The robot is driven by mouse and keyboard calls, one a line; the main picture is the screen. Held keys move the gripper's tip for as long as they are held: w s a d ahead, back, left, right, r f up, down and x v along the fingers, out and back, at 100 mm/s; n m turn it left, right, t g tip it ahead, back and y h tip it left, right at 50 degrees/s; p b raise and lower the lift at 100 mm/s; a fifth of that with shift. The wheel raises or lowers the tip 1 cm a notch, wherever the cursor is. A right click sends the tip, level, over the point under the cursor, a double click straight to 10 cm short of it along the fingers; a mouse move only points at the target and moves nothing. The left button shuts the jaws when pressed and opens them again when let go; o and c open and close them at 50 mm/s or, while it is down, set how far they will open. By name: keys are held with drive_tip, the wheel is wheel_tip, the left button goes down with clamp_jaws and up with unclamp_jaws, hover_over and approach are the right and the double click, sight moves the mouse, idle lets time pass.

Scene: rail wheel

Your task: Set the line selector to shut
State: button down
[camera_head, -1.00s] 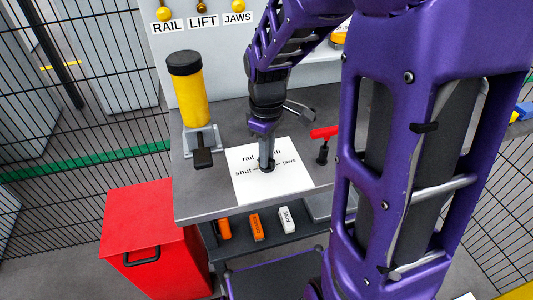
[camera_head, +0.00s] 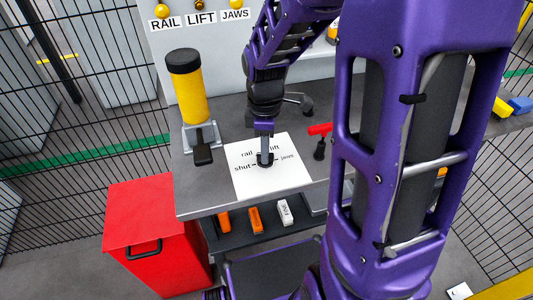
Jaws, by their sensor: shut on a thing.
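The line selector (camera_head: 265,160) is a small dark knob in the middle of a white label plate (camera_head: 285,182) on the grey bench. The plate reads "rail" and "lift" at the top, "shut" at the left and "jaws" at the right. My gripper (camera_head: 265,155) points down from above and is shut on the selector. The gripper and arm hide most of the knob, so I cannot tell for certain which word its pointer faces.
A yellow cylinder with a black cap (camera_head: 187,88) and a pedal-like lever (camera_head: 202,148) stand left of the plate. A red-handled lever (camera_head: 319,139) stands to its right. A red bin (camera_head: 150,228) is at the bench's front left. Orange and white blocks (camera_head: 255,218) lie on the lower shelf.

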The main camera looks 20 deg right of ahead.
drive_tip(key=shift+r+n+p, duration=0.2)
drive_tip(key=shift+n+p, duration=0.45)
drive_tip(key=shift+n, duration=0.25)
drive_tip(key=shift+f+n+p, duration=0.1)
drive_tip(key=shift+n+p, duration=0.35)
drive_tip(key=shift+n, duration=0.45)
drive_tip(key=c, duration=0.7)
unclamp_jaws()
drive_tip(key=shift+f, duration=0.1)
drive_tip(key=shift+r+p, duration=0.4)
drive_tip(key=shift+r, duration=3.1)
